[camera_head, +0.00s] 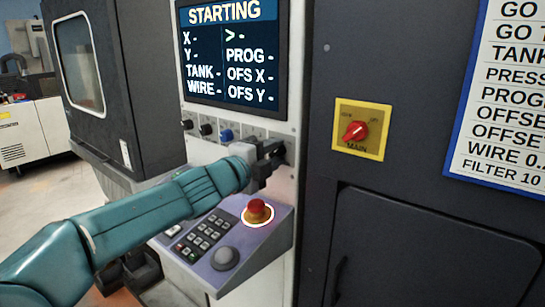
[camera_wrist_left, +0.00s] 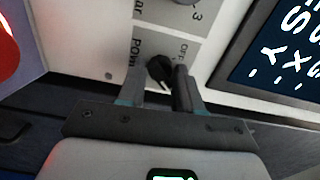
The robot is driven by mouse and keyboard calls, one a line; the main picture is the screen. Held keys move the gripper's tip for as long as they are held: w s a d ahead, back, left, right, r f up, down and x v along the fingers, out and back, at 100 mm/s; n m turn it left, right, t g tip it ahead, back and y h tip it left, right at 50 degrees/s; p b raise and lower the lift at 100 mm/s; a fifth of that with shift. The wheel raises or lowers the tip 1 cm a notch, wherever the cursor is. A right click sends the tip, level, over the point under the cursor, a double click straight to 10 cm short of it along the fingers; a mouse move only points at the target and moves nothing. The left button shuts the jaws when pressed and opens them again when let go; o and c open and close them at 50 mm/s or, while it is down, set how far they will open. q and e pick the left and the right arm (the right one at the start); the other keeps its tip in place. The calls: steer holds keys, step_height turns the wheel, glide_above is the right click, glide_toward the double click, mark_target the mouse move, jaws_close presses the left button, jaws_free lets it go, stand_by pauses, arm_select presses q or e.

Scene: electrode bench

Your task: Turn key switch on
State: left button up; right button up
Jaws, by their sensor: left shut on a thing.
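My left gripper (camera_head: 273,157) reaches from the left to the right end of the row of controls below the screen. Its jaws are shut on the black key switch (camera_wrist_left: 158,68) on the light panel. In the left wrist view, the fingers of the gripper (camera_wrist_left: 161,84) stand on either side of the switch, beside lettering that starts "POW" and a small "OFF" mark. In the head view the gripper mostly hides the switch, and its exact angle is hard to tell. My right gripper is not in view.
The screen (camera_head: 228,52) above reads "STARTING". A red emergency button (camera_head: 257,208) sits on the sloped keypad console (camera_head: 280,226) just below my gripper. A red MAIN rotary switch (camera_head: 355,131) on a yellow plate is to the right. Several knobs (camera_head: 206,129) lie left of the gripper.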

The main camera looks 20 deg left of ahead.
arm_select(q)
steer(key=shift+d+r+m, duration=0.1)
steer(key=shift+m, duration=0.4)
steer(key=o, duration=0.9)
steer(key=shift+o, duration=0.2)
steer(key=shift+s, duration=0.2)
steer(key=v, duration=1.6)
